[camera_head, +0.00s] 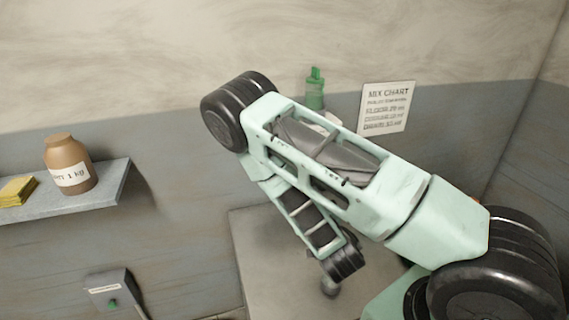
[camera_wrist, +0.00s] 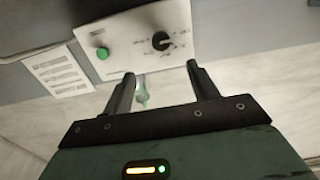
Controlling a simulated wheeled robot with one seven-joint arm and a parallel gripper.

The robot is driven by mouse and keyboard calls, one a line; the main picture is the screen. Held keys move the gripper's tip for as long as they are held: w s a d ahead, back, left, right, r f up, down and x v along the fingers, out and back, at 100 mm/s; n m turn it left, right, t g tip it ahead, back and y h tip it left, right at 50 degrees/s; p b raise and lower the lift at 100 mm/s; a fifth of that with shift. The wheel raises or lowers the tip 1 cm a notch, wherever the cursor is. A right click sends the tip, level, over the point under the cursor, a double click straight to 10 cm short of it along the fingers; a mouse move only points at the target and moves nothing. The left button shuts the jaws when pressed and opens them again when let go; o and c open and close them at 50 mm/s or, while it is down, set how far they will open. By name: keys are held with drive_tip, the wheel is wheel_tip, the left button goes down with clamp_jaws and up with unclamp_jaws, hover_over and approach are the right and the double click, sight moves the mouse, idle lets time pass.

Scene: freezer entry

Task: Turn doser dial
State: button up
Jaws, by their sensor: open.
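The doser dial (camera_wrist: 161,41) is a round black knob with a pale pointer mark, set in a white panel (camera_wrist: 125,32) with small printed marks around it. A green button (camera_wrist: 102,53) sits on the same panel, left of the dial in the wrist view. My gripper (camera_wrist: 160,72) is open and empty. Its two dark fingers point toward the panel, with the dial between their lines and apart from both tips. In the head view my arm blocks the view of the dial, and my fingers cannot be made out there.
A green bottle (camera_head: 315,88) and a mix chart (camera_head: 386,108) are at the back wall. A shelf (camera_head: 75,194) at left holds a brown jar (camera_head: 69,165) and a yellow stack (camera_head: 17,191). A grey box (camera_head: 112,291) with a green button is below. A pale surface (camera_head: 262,250) lies under my arm.

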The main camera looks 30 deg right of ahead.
drive_tip(key=b+x, duration=0.2)
drive_tip(key=x, duration=0.3)
drive_tip(key=b+x, duration=0.2)
drive_tip(key=x, duration=0.3)
drive_tip(key=r+b+x, duration=0.1)
drive_tip(key=x, duration=0.4)
drive_tip(key=shift+w+d+b, duration=0.1)
drive_tip(key=shift+w+b, duration=0.3)
drive_tip(key=shift+w+d+f, duration=0.1)
drive_tip(key=shift+w+f, duration=0.1)
drive_tip(key=shift+w, duration=0.25)
drive_tip(key=c, duration=1)
